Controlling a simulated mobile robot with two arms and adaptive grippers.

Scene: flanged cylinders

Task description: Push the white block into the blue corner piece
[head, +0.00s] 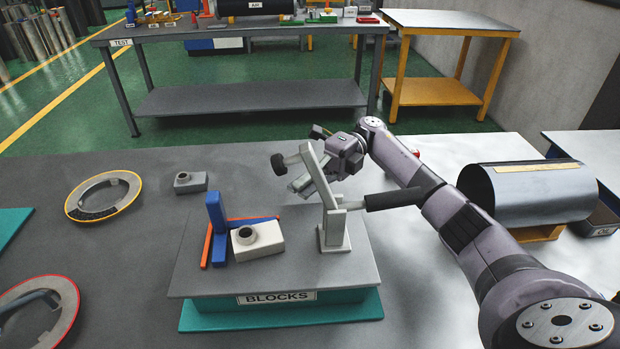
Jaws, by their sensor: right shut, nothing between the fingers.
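The white block (266,249), with a dark-rimmed round knob on top, sits on the grey plate of the BLOCKS stand. The blue corner piece (216,236) is at its left and back, with a tall upright part at the left. The block is very close to it; I cannot tell whether they touch. My right gripper (299,184) is shut and empty above the back of the plate, behind and to the right of the block, partly hidden by the clamp. My left gripper is not in view.
A toggle clamp (333,230) with a black handle stands right of the block. Orange strips (207,246) edge the blue piece. A grey block (190,182) lies behind left, ringed discs (104,196) at left. A metal half-cylinder (525,193) is at right. The plate's front is clear.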

